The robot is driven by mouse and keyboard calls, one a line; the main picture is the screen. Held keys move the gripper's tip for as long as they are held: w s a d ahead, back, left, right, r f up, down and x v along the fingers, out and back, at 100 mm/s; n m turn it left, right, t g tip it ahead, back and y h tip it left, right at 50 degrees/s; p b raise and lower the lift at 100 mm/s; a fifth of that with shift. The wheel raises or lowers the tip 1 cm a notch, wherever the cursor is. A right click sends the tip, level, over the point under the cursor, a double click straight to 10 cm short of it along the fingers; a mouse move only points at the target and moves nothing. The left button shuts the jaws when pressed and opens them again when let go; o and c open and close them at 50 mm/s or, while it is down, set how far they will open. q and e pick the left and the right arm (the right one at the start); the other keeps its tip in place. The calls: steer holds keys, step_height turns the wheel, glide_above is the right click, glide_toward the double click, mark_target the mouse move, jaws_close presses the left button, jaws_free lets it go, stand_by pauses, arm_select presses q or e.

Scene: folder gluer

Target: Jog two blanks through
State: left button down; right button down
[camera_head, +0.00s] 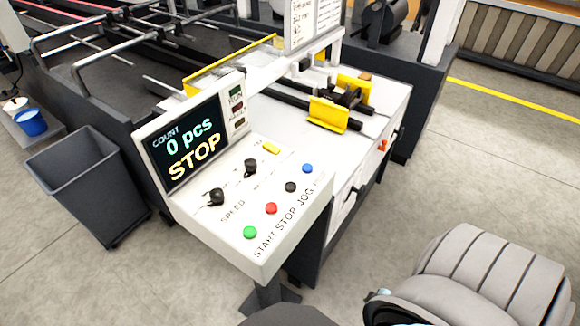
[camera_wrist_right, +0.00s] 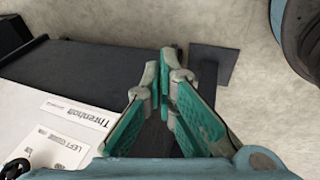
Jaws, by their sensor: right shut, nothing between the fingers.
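The control panel (camera_head: 225,225) of the folder gluer stands in the middle of the head view. Its display (camera_head: 188,142) reads COUNT 0 pcs and STOP. A row of buttons runs along its front: green (camera_head: 250,232), red (camera_head: 271,208), black (camera_head: 291,187) and blue (camera_head: 308,168). The lettering beside them reads START, STOP, JOG, with a last word too small to read. No blanks can be made out. My right gripper (camera_wrist_right: 170,68) shows in the right wrist view, its fingertips together and empty, above the floor beside the machine. My left gripper is out of view.
Yellow guides (camera_head: 328,114) stand on the machine behind. A grey bin (camera_head: 85,180) stands at left. The right wrist view shows a white surface with a Threshold label (camera_wrist_right: 75,118).

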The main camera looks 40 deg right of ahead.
steer(key=w+d+r+n+t+h+p, duration=0.1)
steer(key=w+d+r+n+t+p, duration=0.3)
steer(key=w+d+r, duration=1.05)
steer(key=w+r+n+t+b, duration=0.1)
steer(key=w+r+n, duration=0.25)
steer(key=r, duration=0.45)
steer(key=w+r+n+t, duration=0.1)
steer(key=w+r+n, duration=0.2)
steer(key=w+r, duration=0.35)
step_height(320, 180, up, 23)
steer(key=n+g+y+p, duration=0.1)
steer(key=n+y+p, duration=0.2)
steer(key=n+y, duration=1)
glide_above(293, 184)
steer(key=n+h, duration=0.5)
steer(key=shift+r, duration=0.2)
steer(key=shift+d+f, duration=0.1)
steer(key=shift+h, duration=0.3)
step_height(293, 184, down, 9)
steer(key=b, duration=0.8)
steer(key=shift+b, duration=0.4)
